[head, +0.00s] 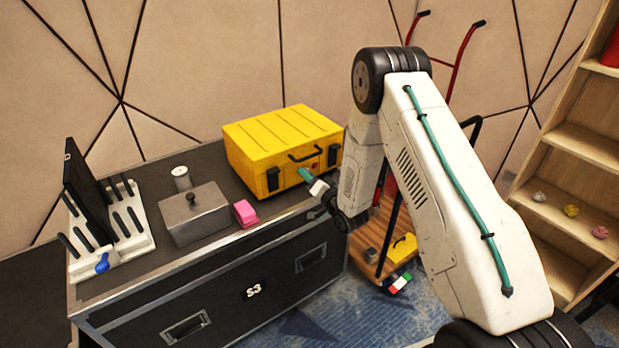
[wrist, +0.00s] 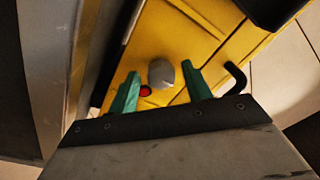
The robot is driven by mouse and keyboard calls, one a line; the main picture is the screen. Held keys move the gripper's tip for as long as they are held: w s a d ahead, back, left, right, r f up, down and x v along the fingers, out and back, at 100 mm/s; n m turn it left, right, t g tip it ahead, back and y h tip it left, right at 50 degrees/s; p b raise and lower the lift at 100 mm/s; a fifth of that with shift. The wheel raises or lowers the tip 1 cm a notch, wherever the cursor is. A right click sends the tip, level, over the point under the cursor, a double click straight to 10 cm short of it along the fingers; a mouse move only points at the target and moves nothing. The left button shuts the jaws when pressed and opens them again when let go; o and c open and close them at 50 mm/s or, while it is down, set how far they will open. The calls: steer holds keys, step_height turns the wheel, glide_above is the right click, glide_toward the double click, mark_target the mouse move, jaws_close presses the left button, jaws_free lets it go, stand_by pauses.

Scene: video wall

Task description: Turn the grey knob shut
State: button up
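The grey knob (wrist: 161,73) is a rounded grey shape on the front of the yellow case (head: 281,141). The case also fills much of the wrist view (wrist: 206,22). My gripper (head: 304,174) is just in front of the case's front face in the head view. In the wrist view, my gripper (wrist: 160,70) has its two green fingers apart, one on each side of the knob, with gaps showing. I cannot tell how deep the knob sits between them. In the head view I cannot make out the knob.
A small red button (wrist: 145,91) is close to the left finger. The case stands on a black flight case (head: 205,300) beside a pink block (head: 246,213), a grey box (head: 194,214) and a white rack (head: 140,241). A wooden shelf (head: 570,140) stands at the right.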

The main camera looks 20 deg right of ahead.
steer(key=v, duration=0.7)
steer(key=shift+s, duration=0.4)
steer(key=shift+d+f, duration=0.1)
steer(key=shift+d, duration=0.05)
